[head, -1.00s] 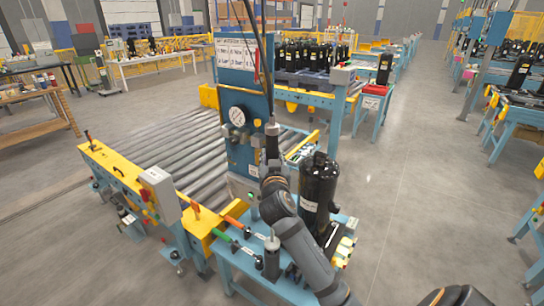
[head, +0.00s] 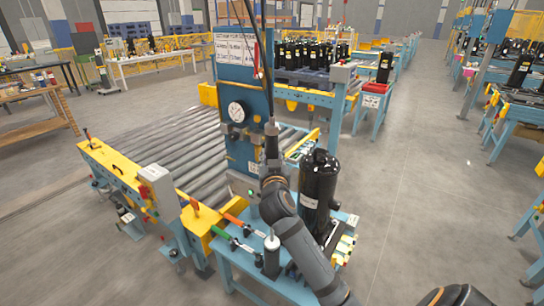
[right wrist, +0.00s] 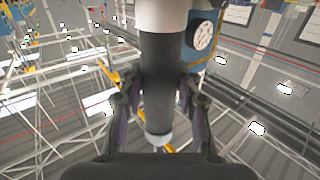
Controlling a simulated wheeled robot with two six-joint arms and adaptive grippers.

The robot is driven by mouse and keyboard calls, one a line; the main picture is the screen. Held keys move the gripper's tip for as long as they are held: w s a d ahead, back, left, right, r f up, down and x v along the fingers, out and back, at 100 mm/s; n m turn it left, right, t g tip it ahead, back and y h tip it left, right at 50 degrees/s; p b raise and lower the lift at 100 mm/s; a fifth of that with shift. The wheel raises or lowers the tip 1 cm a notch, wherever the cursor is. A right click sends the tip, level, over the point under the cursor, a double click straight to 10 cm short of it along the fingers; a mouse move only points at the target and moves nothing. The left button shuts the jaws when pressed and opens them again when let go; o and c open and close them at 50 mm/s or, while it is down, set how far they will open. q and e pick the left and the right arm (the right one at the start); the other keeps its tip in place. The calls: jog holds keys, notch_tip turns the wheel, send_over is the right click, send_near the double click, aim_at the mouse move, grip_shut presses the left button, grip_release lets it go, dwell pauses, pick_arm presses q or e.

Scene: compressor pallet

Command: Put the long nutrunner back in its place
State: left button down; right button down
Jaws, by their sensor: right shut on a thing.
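The long nutrunner (head: 271,131), a slim dark tool with a cable rising from its top, is upright in front of the blue column. My right gripper (head: 272,164) is shut around it. In the right wrist view the nutrunner's dark barrel (right wrist: 157,85) runs between both fingers of my right gripper (right wrist: 158,112), with a pale section above and a pale end below. In the head view my arm and gripper hide its lower part. I cannot tell which spot is its place. My left gripper is not in view.
A black compressor (head: 318,185) stands close right of my right gripper. A dark upright cylinder with a pale top (head: 271,259) stands on the blue bench, near green-handled (head: 220,232) and orange-handled (head: 233,219) tools. The blue column (head: 235,150) with a gauge and the roller conveyor (head: 165,150) lie behind.

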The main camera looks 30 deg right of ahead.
jog(key=shift+f+b, duration=0.9)
dwell(0.3)
jog(key=c, duration=0.8)
grip_release()
jog(key=shift+s+a, duration=0.1)
jog(key=shift+c, duration=0.2)
jog(key=shift+f, duration=0.3)
jog(key=v, duration=0.7)
jog(key=shift+s+r, duration=0.2)
jog(key=shift+r, duration=0.05)
